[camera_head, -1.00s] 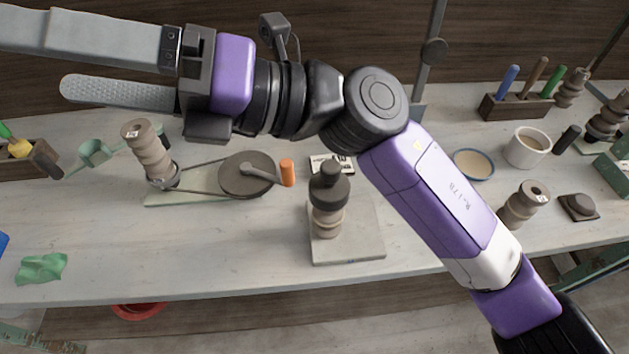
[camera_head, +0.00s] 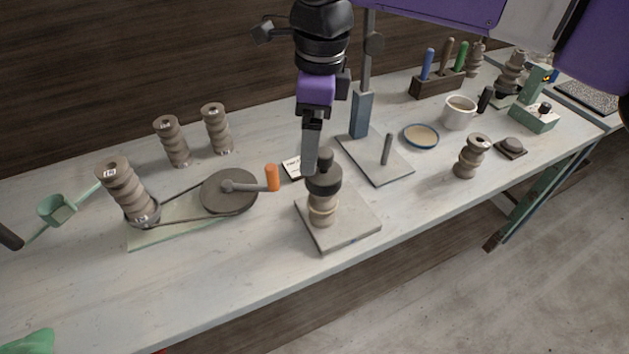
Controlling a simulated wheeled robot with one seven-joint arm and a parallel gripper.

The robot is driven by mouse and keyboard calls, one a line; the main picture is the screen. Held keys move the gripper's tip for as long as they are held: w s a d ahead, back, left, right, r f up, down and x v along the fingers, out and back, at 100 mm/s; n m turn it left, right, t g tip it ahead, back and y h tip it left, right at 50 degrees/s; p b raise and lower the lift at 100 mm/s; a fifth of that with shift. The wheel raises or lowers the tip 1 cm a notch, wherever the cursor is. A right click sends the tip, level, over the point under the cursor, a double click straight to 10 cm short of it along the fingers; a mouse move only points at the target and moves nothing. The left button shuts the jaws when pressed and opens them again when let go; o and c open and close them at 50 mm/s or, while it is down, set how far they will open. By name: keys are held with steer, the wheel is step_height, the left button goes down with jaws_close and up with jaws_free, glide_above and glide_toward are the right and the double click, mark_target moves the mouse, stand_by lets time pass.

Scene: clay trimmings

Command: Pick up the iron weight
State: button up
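The iron weight (camera_head: 323,184), dark with a knob on top, rests on a ribbed clay piece (camera_head: 322,212) standing on a pale square slab (camera_head: 350,232) near the bench's front edge. My gripper (camera_head: 311,165) points down from above, its finger tips at the height of the knob. In this view it overlaps the knob's left upper edge. I see the gripper edge-on, with one finger hiding the other, so its opening is hidden. I cannot tell whether it touches the weight.
A wheel (camera_head: 229,191) with an orange handle (camera_head: 272,177) stands to the left, by a labelled clay piece (camera_head: 128,190). Behind right is a plate with a post (camera_head: 385,152). A blue-rimmed dish (camera_head: 421,136) and white cup (camera_head: 459,112) stand farther right.

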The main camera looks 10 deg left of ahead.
mark_target(324, 169)
steer(key=shift+w+d+h, duration=0.15)
steer(key=shift+d+h, duration=0.25)
steer(key=shift+d, duration=0.7)
steer(key=shift+d+f, duration=0.15)
steer(key=shift+d, duration=0.1)
steer(key=shift+n, duration=0.3)
steer(key=shift+a+f+p, duration=0.2)
steer(key=shift+f+p, duration=0.6)
steer(key=shift+f, duration=3)
jaws_close()
steer(key=shift+r, duration=0.15)
